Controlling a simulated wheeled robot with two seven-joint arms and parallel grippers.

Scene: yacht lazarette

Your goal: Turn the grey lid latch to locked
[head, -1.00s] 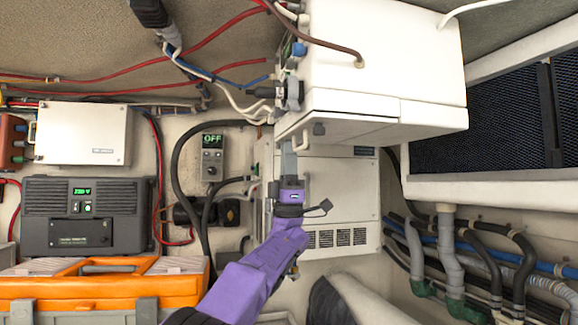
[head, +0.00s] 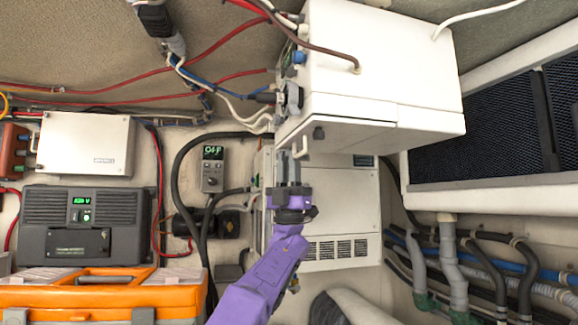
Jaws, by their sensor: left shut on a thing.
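My left gripper (head: 289,168) reaches up from below on its purple arm, under the near lower left edge of the white box (head: 385,65). Its fingers are shut on a small part there, which I take to be the grey lid latch. The fingers hide most of that part, so I cannot read its position. A small dark grey knob (head: 318,133) shows on the box's face just right of the fingertips. A thin white upright bar (head: 301,146) stands close beside them. My right gripper is not in view.
A white vented cabinet (head: 340,215) stands behind the gripper. Black cables and a small control showing OFF (head: 212,168) are to its left. An orange toolbox (head: 95,290) and a dark power unit (head: 84,222) are at the left. Hoses (head: 450,260) run at the right.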

